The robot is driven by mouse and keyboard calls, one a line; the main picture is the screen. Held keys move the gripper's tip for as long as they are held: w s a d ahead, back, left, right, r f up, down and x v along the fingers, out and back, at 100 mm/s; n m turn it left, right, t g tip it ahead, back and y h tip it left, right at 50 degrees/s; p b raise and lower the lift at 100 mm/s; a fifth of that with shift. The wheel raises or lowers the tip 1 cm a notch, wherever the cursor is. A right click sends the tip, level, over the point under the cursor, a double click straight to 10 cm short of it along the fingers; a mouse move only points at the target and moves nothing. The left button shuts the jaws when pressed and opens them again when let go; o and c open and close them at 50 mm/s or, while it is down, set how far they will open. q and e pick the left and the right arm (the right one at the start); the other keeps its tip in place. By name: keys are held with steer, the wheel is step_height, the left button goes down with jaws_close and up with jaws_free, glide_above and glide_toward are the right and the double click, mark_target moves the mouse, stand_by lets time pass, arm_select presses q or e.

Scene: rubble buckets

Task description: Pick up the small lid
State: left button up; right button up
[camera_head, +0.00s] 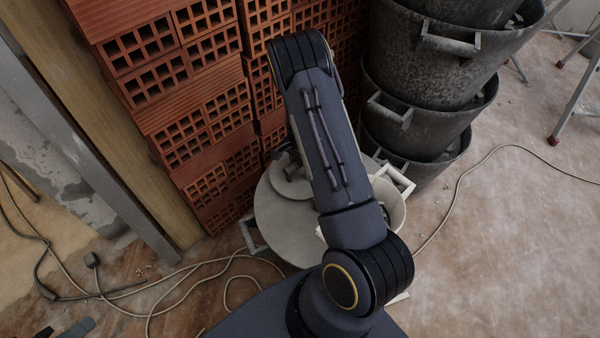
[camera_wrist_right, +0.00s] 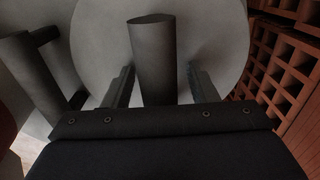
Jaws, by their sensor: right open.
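The small lid (camera_head: 290,184) is a pale grey disc lying on a larger round pale lid (camera_head: 275,225), and my right arm covers part of both. In the right wrist view the small lid (camera_wrist_right: 215,30) fills the upper middle, with its dark upright handle (camera_wrist_right: 152,50) standing up. My right gripper (camera_wrist_right: 158,82) is open, with one finger on each side of this handle. A gap shows on both sides, so it is not gripping it. In the head view the right gripper (camera_head: 285,158) is mostly hidden behind my forearm. My left gripper does not show clearly.
A stack of red hollow bricks (camera_head: 190,120) stands close behind and left. A second handle (camera_wrist_right: 30,75) shows left. Cables (camera_head: 240,275) cross the floor; the floor at right is mostly clear.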

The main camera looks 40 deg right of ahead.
steer(key=shift+r, duration=0.1)
steer(key=c, duration=1.1)
steer(key=shift+c, duration=0.2)
